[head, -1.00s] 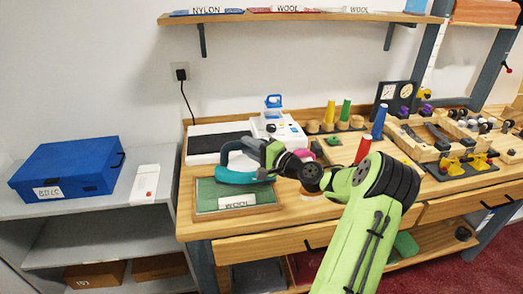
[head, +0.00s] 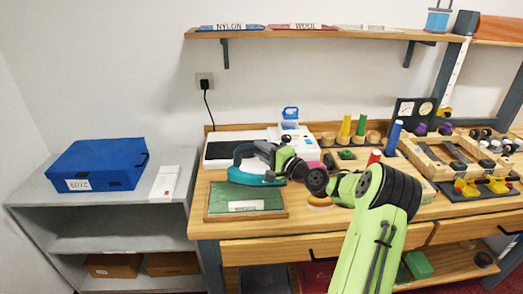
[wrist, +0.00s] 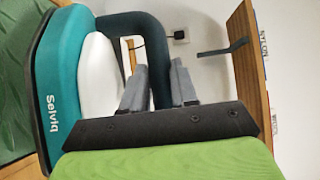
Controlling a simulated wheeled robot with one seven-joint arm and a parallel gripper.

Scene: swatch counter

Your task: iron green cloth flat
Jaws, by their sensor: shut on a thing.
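The green cloth (head: 226,200) lies in a wooden-framed tray (head: 213,217) at the front left of the counter, with a white label on it. A teal iron (head: 252,179) with a dark handle is at the cloth's back edge in the head view; whether it touches the cloth I cannot tell. In the wrist view the iron (wrist: 62,85) stands large at the left, with a strip of green cloth (wrist: 15,75) beyond it. My gripper (head: 272,153) is shut on the iron's dark handle; its grey fingers also show in the wrist view (wrist: 160,85).
A black-and-white flat device (head: 228,150) stands behind the iron. Coloured cones, including a yellow one (head: 346,126), stand at the back middle. Wooden racks (head: 450,165) fill the right. A blue box (head: 97,165) sits on the grey shelf (head: 40,195) at the left.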

